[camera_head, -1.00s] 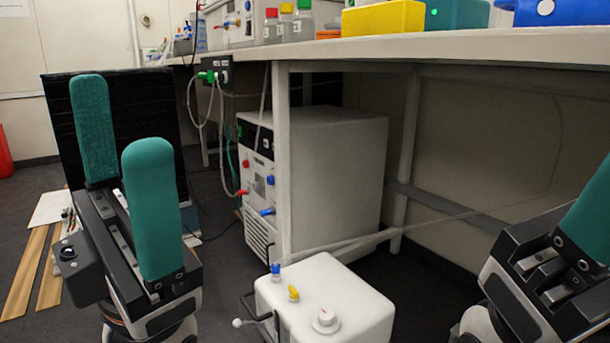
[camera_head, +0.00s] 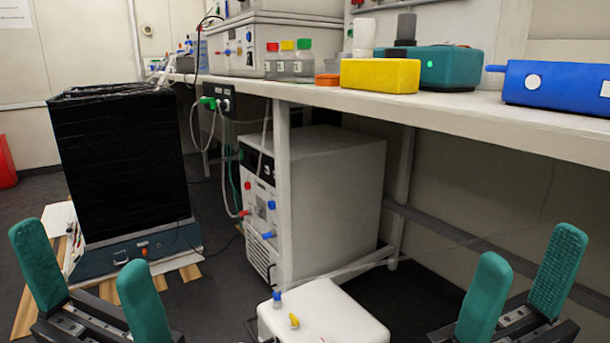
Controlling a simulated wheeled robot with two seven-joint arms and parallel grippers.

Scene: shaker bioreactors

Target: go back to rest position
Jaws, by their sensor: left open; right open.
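My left gripper (camera_head: 85,268) is at the lower left of the head view. Its two green fingers stand up and apart, with nothing between them. My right gripper (camera_head: 520,278) is at the lower right, also with its green fingers apart and empty. Both grippers are below the bench top and clear of the objects on it. The lower parts of both arms are cut off by the picture's bottom edge.
A white bench (camera_head: 450,108) carries a yellow block (camera_head: 380,76), a teal device (camera_head: 452,68), a blue device (camera_head: 560,88) and several capped bottles. Under it stands a grey cabinet unit (camera_head: 325,190). A white box (camera_head: 335,322) sits low between my grippers. A black tower (camera_head: 120,165) stands behind my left gripper.

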